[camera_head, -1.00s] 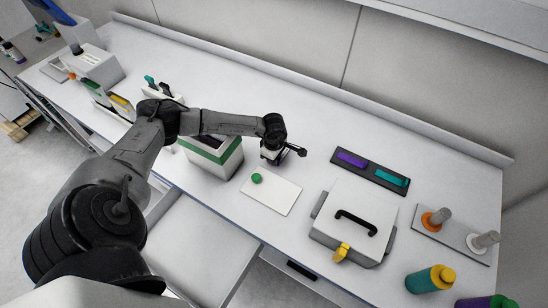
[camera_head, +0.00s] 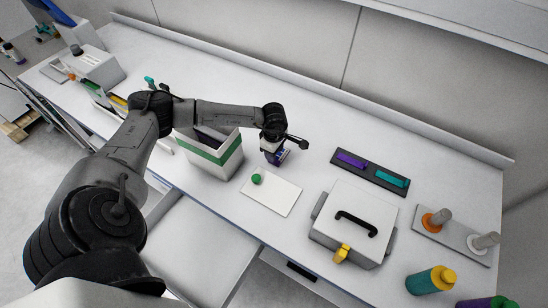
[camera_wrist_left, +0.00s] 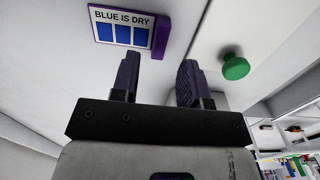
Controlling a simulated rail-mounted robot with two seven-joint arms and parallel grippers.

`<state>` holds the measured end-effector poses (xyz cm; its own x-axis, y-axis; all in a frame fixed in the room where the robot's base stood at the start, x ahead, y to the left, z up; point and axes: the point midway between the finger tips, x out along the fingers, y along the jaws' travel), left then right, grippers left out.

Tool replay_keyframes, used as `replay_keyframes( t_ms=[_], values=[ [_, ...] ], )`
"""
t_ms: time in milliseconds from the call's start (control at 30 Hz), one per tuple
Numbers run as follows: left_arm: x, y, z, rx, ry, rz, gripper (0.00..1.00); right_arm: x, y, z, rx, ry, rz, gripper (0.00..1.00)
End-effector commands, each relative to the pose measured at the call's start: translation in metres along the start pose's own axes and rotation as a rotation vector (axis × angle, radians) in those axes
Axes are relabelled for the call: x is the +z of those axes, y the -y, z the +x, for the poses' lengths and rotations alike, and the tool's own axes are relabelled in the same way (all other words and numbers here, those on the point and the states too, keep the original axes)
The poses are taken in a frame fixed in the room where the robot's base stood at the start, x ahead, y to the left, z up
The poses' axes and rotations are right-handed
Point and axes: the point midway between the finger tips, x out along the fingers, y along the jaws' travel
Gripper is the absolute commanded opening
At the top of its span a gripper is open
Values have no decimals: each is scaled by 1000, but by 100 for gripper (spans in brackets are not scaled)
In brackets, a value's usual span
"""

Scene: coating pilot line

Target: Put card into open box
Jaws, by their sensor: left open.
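The card (camera_wrist_left: 122,27), white with the words "BLUE IS DRY", blue squares and a purple strip along one edge, shows in the left wrist view just beyond my fingertips. My left gripper (camera_wrist_left: 160,72) is open, with nothing between its fingers. In the head view my left gripper (camera_head: 272,156) is low over the worktop, right of the open box (camera_head: 214,160). A small blue-purple patch shows beside its fingers, probably the card, mostly hidden. The box is white with a green band, and its top is open. My right gripper is not in view.
A white plate (camera_head: 283,197) with a green knob (camera_head: 257,179) lies in front of my left gripper. A black holder (camera_head: 370,172) with purple and teal pieces and a closed white case (camera_head: 352,225) stand to the right. Bare worktop lies behind the gripper.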

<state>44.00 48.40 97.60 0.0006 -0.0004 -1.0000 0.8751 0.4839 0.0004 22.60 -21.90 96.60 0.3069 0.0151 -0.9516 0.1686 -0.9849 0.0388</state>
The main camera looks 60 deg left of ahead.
Motion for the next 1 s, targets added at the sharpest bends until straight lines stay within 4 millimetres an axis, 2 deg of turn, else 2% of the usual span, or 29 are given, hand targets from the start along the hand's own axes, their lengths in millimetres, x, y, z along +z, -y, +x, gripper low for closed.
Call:
replay_keyframes(
  t_ms=[200,400,600,833,1000],
  values=[
    [0,-1,-40,3,0,1,41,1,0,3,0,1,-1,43],
    [0,-1,-64,2,0,0,41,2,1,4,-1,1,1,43],
    [0,0,-74,0,-1,0,59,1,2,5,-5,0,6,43],
    [0,0,-75,0,-1,0,81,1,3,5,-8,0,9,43],
    [0,0,-75,0,0,0,81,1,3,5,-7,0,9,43]
  ],
)
